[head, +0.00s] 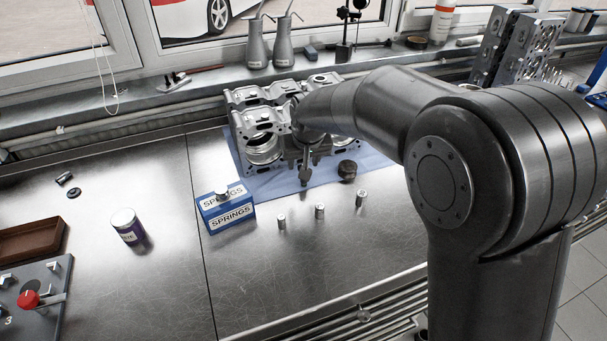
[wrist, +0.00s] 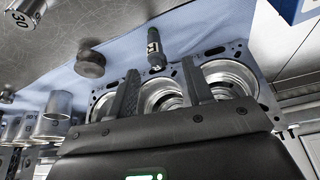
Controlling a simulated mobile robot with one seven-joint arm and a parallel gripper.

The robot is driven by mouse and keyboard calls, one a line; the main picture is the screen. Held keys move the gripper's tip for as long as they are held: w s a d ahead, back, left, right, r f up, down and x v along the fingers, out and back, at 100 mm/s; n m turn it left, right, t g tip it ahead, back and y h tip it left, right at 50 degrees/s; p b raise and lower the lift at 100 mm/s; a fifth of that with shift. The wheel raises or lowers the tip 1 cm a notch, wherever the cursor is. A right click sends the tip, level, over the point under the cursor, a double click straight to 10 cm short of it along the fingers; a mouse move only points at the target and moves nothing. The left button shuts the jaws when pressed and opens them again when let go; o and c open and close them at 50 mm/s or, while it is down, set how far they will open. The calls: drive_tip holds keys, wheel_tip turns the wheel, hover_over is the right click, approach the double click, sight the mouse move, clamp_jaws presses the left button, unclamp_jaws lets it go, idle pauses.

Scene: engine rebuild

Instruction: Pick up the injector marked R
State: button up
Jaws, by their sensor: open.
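In the wrist view a slim dark injector (wrist: 154,48) with a small green-edged mark is on the blue mat beside the engine block. I cannot read its letter. My gripper (wrist: 162,82) is open, its two dark fingers reaching over the block toward the injector, which is beyond and roughly between the tips. Nothing is between the fingers. In the head view a slim upright part, likely the same injector (head: 304,176), shows at the block's front edge. My arm hides much of the gripper there.
The engine block (head: 262,146) with open bores lies on the blue mat. A dark round knob-like part (head: 347,170) is to the right. Several small metal cylinders (head: 319,211) and a blue SPRINGS box (head: 227,210) stand in front.

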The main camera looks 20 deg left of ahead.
drive_tip(key=x, duration=0.4)
drive_tip(key=shift+d+x, duration=0.2)
drive_tip(key=shift+x, duration=1.15)
drive_tip(key=shift+d+x, duration=0.15)
drive_tip(key=shift+x, duration=1.15)
drive_tip(key=shift+w, duration=0.1)
drive_tip(key=shift+c, duration=0.6)
clamp_jaws()
